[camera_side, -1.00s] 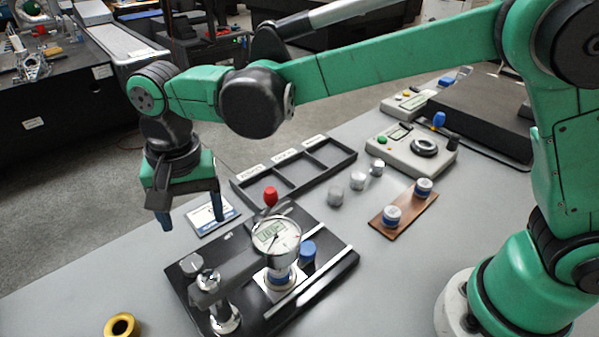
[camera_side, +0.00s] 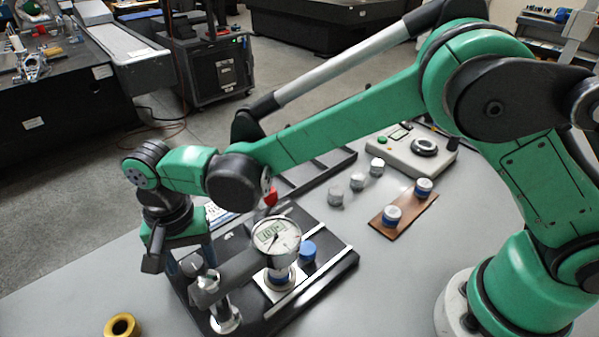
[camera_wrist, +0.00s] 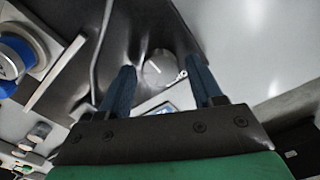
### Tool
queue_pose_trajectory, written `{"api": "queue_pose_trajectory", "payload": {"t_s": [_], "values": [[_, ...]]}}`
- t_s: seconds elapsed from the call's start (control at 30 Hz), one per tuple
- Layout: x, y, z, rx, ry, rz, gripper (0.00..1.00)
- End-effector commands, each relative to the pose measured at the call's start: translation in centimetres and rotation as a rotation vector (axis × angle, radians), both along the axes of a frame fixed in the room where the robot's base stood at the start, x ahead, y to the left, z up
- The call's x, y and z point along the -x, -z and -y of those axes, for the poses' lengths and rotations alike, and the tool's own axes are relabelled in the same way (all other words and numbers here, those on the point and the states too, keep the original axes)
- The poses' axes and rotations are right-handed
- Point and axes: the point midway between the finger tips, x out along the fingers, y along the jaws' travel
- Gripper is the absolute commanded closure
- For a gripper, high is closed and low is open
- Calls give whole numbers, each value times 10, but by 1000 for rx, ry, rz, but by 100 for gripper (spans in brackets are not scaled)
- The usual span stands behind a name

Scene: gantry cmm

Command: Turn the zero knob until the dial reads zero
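The zero knob is a grey round knob (camera_side: 193,264) on the left of the black stand base (camera_side: 330,278). In the wrist view the knob (camera_wrist: 160,68), with a pale line on its face, lies between my two blue fingers, beyond their tips. My gripper (camera_side: 190,258) is open and above the knob; I cannot tell if either finger touches it. In the wrist view my gripper (camera_wrist: 162,78) holds nothing. The round dial (camera_side: 276,236) has a needle and a small display; its reading is too small to tell.
A red knob (camera_side: 270,196) rises behind the dial, and a blue cap (camera_side: 307,251) stands beside it. A metal post (camera_side: 224,316) is in front of my gripper. A yellow ring (camera_side: 122,326) lies at front left. A brown tray (camera_side: 408,212) holds two blue-banded parts.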

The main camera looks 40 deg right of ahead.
Motion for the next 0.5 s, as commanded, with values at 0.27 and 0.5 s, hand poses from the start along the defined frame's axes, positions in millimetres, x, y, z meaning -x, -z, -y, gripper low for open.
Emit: {"api": "queue_pose_trajectory", "payload": {"t_s": [0.27, 0.5], "values": [[0, 0, 0, 0, 0, 0, 100], [0, 0, 0, 1, -32, 0, 100]]}}
